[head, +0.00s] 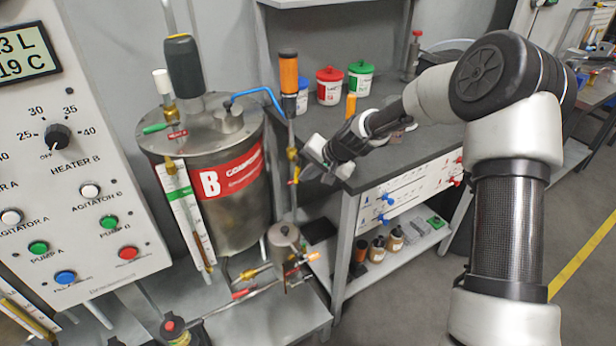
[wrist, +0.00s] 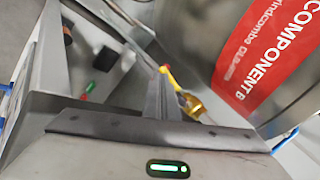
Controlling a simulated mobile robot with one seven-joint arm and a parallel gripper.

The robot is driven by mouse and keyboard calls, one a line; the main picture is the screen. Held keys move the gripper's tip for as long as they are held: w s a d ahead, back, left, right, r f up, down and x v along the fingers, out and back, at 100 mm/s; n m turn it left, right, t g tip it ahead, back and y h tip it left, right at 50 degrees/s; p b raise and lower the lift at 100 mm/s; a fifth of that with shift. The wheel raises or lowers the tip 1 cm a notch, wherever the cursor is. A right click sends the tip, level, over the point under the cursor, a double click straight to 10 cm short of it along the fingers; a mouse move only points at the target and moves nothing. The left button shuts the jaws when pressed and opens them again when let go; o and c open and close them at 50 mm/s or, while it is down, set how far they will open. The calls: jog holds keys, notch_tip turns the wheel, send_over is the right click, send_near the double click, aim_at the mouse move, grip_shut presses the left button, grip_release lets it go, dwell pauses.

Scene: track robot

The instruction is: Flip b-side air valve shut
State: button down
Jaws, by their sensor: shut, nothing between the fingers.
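The B tank (head: 232,165) is a steel drum with a red "B COMPONENT" label; its red label (wrist: 265,60) fills the right of the wrist view. Beside it runs a vertical pipe with an orange-topped cylinder (head: 289,75). On this pipe sits a small brass valve (head: 292,154) with a red and yellow lever (head: 295,176), which I take for the B-side air valve. In the wrist view the brass body (wrist: 192,104) and yellow lever tip (wrist: 165,69) show just beyond my fingers. My gripper (head: 312,168) is shut and empty, close to the lever's right; contact cannot be told.
A dark-topped workbench (head: 400,155) with red (head: 329,86) and green-lidded cans (head: 360,78) stands to the right. A control panel (head: 75,170) stands at left. Below are a small metal pot (head: 284,250) and more valves. A blue hose (head: 260,93) arches from the tank lid.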

jog(key=y, duration=0.1)
jog(key=s+a+m+g+y+b, duration=0.1)
jog(key=y, duration=0.1)
jog(key=a+r+m+g+y, duration=0.1)
jog(key=shift+s+a+y, duration=0.1)
jog(key=shift+s+y, duration=0.15)
jog(key=shift+y, duration=0.15)
dwell(0.4)
jog(key=shift+w, duration=0.1)
dwell(1.4)
jog(key=shift+w+d+r, duration=0.35)
jog(key=shift+d, duration=0.3)
